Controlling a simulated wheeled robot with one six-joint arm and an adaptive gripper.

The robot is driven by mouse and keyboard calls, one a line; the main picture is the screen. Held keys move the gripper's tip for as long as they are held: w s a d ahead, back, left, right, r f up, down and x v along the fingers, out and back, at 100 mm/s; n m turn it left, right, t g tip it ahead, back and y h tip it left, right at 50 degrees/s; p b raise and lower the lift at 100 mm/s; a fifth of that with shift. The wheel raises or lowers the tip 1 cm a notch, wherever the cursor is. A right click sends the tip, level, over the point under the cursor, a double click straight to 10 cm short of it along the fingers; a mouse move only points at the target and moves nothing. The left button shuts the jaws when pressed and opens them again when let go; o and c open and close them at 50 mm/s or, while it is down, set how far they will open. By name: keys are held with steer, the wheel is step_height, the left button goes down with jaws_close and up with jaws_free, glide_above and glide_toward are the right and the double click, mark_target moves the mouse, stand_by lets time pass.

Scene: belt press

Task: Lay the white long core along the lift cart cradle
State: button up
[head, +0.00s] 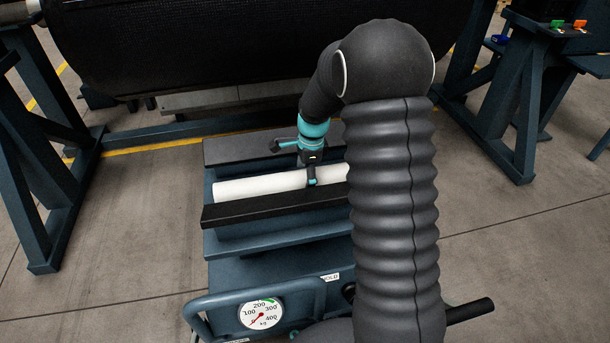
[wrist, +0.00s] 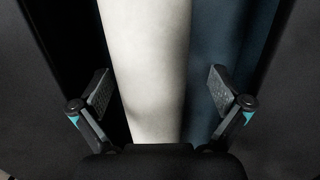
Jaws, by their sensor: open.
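The white long core (head: 262,186) lies lengthwise in the lift cart cradle (head: 270,207), between its dark front and back rails. Its right end is hidden behind my arm. My gripper (head: 311,178) is at the core, right of the middle of its visible part. In the wrist view the core (wrist: 147,65) runs between my two open fingers (wrist: 158,92). There is a gap on each side, so the fingers do not touch it. I cannot tell whether the core rests fully on the cradle floor.
A large black roll (head: 220,45) hangs behind the cart between blue steel frames (head: 28,170). The cart has a round dial gauge (head: 262,314) and a handle (head: 205,305) at the front. A side table (head: 565,32) with green and orange items stands at upper right. Floor is clear on both sides.

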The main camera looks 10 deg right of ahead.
step_height(320, 180, up, 12)
steer(key=d, duration=0.1)
steer(key=shift+d, duration=0.2)
steer(key=shift+r, duration=0.2)
stand_by(0.4)
step_height(320, 180, up, 7)
steer(key=p, duration=0.6)
steer(key=shift+d+f, duration=0.15)
steer(key=shift+d, duration=0.25)
stand_by(0.3)
steer(key=shift+w, duration=0.1)
steer(key=shift+w+d+r+p, duration=0.55)
steer(key=shift+w+d+r, duration=0.9)
